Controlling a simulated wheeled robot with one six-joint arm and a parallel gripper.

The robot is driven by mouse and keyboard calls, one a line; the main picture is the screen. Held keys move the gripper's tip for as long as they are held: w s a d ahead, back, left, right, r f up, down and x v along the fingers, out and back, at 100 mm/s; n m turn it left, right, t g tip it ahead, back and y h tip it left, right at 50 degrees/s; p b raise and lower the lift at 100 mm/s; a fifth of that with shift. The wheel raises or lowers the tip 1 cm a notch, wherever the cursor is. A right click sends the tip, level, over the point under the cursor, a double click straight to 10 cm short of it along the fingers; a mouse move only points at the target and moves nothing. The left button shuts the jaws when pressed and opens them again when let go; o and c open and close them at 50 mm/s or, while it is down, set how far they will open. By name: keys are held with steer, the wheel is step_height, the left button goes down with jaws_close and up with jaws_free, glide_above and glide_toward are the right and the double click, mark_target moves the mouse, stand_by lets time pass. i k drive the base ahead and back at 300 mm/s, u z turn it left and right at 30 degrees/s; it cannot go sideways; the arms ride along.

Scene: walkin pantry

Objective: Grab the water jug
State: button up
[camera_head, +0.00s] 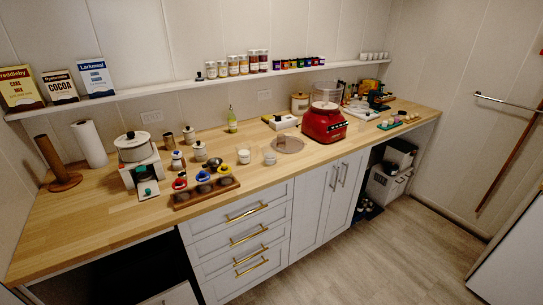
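I cannot pick out a water jug with certainty. A faint clear vessel (281,138) seems to stand at the round grey disc (292,147) in the middle of the wooden counter, but it is too small to tell what it is. A clear container (326,92) also shows above the red appliance (323,126), to the right of the disc. My gripper is not in view.
The wooden counter (95,215) has bare room at its front left. A white pot (135,146), small jars and a wooden tray (207,195) stand left of the disc. A wall shelf (180,87) runs above. The floor (375,250) in front is clear.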

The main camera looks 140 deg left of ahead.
mark_target(269, 152)
steer(key=u, duration=3.7)
steer(key=k, duration=1.05)
steer(key=z, duration=0.9)
steer(key=i, duration=2.05)
steer(key=u, duration=0.6)
steer(key=i, duration=1.7)
steer(key=u, duration=1.6)
steer(key=i, duration=0.95)
steer(key=u, duration=1.05)
